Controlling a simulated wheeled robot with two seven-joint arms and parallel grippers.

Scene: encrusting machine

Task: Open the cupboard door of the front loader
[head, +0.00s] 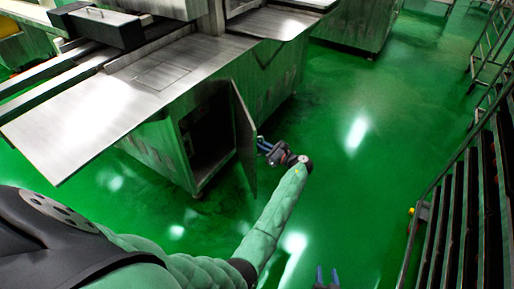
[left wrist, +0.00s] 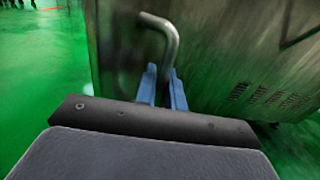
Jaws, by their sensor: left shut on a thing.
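The cupboard door (head: 243,140) of the front loader (head: 160,85) stands swung out, with the dark cupboard interior (head: 208,130) showing behind it. In the left wrist view the door's bent metal handle (left wrist: 166,38) runs down between the blue fingers of my left gripper (left wrist: 163,88). My left gripper (head: 265,147) is shut on this handle, at the outer side of the door in the head view. The handle itself is too small to make out there. My right gripper (head: 327,278) shows at the bottom edge of the head view, its two blue fingertips apart and nothing between them.
A metal worktop (head: 130,100) juts out above the cupboard. A dark rack with several shelves (head: 455,220) stands along the right side. The green floor (head: 360,170) between the door and the rack is clear.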

